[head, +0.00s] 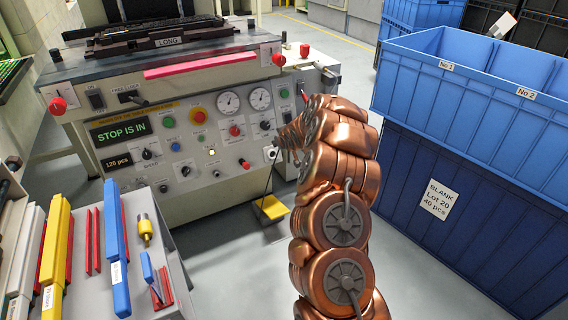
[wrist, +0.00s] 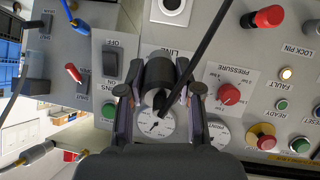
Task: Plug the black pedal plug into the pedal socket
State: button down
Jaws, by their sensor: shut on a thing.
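My gripper (wrist: 160,92) is shut on the black pedal plug (wrist: 159,72), seen between its two fingers in the wrist view. A black cable crosses in front of the plug and runs to the upper right. In the head view my gripper (head: 288,140) is close to the front panel, at its right side, and largely hides the plug. A white square plate with a dark round socket, which looks like the pedal socket (wrist: 173,9), is at the top edge of the wrist view, apart from the plug. The plate also shows in the head view (head: 270,153). The yellow pedal (head: 272,207) is on the floor below.
The panel around the gripper carries a red pressure knob (wrist: 229,94), a black rocker switch (wrist: 110,60), a red-tipped toggle (wrist: 74,73) and gauges (head: 229,102). Blue crates (head: 470,180) stand at the right. A tool table (head: 170,270) is at the lower left.

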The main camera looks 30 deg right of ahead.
jog(key=shift+d+f, duration=0.1)
jog(key=shift+f, duration=0.15)
jog(key=shift+d+f+t+b, duration=0.3)
jog(key=shift+f+b, duration=0.15)
jog(key=shift+f, duration=0.1)
notch_tip(320, 180, down, 8)
jog(key=s+n+t+y+b, duration=0.1)
jog(key=n+t+b, duration=0.1)
jog(key=b, duration=0.3)
jog(key=shift+t+y+b, duration=0.3)
jog(key=shift+t, duration=0.6)
jog(key=shift+f+p, duration=0.1)
jog(key=shift+p, duration=0.45)
jog(key=shift+p+x, duration=1.05)
jog(key=shift+x, duration=1.45)
jog(key=shift+p, duration=0.65)
jog(key=shift+w+d+f+p, duration=0.1)
jog(key=shift+w+f+p, duration=0.2)
jog(key=shift+p, duration=0.4)
